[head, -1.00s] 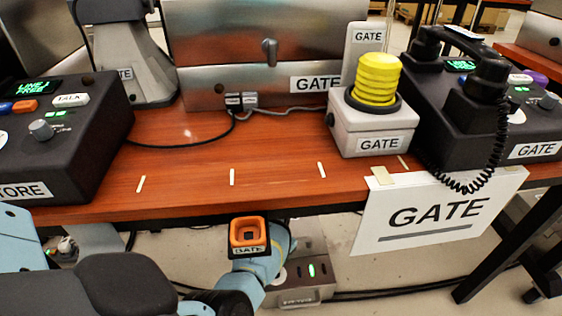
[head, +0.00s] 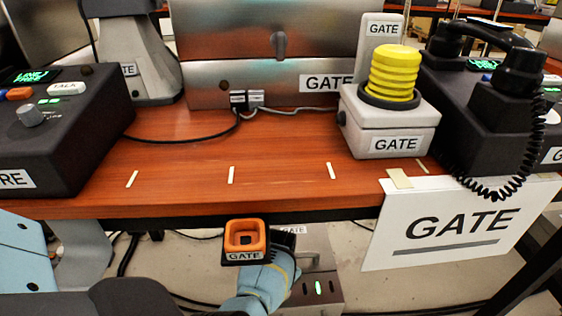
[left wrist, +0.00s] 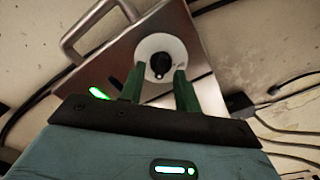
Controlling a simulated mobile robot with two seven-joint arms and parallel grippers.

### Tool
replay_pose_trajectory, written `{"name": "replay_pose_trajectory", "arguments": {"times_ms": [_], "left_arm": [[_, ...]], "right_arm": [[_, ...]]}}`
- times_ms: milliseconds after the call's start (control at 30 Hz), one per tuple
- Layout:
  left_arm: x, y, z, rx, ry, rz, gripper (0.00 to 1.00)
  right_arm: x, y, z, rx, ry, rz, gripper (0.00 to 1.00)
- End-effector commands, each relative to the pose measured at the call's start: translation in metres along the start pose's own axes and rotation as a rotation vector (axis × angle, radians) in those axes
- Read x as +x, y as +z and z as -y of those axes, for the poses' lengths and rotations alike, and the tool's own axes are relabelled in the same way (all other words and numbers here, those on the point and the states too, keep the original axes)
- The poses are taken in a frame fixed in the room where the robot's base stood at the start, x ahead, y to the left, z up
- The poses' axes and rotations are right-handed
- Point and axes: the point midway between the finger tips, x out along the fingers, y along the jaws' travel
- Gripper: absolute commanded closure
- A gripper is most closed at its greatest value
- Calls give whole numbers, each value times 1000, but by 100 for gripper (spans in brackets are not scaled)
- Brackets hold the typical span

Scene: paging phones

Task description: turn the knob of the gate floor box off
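The gate floor box (head: 322,268) is a grey metal box on the floor under the table, with a lit green light, partly hidden by my left arm. In the left wrist view its metal top (left wrist: 112,66) shows a handle, a green light and a black knob (left wrist: 160,64) on a round white plate. My left gripper (left wrist: 158,78) has its two green fingers apart, one on each side of the knob's lower part. I cannot tell whether they touch it. In the head view my left gripper's fingers are hidden. My right gripper is not in view.
An orange holder (head: 245,238) labelled GATE hangs at the table's front edge (head: 150,208), above my left arm. A white GATE sign (head: 455,225) hangs to its right. On the table stand a yellow-topped GATE box (head: 390,120) and a phone (head: 480,110). Cables lie on the floor.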

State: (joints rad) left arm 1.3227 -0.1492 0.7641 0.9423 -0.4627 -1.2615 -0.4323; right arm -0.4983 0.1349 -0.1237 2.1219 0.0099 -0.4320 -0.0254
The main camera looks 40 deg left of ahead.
Motion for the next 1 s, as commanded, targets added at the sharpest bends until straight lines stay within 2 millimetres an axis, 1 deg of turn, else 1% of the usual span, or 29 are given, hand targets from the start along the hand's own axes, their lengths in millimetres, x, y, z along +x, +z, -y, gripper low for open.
{"name": "replay_pose_trajectory", "arguments": {"times_ms": [33,200,267,433,667,867,1000], "left_arm": [[0,0,0,0,0,0,71],[0,0,0,0,0,0,93],[0,0,0,0,0,0,100],[0,0,0,-1,0,0,100],[0,1,0,-42,0,1,100],[0,1,2,-153,-2,1,100],[0,1,2,-270,-1,2,100]], "right_arm": [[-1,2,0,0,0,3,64],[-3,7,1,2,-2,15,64],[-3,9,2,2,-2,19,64],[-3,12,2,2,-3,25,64],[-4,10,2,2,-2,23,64],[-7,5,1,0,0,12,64],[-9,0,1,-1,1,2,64]]}}
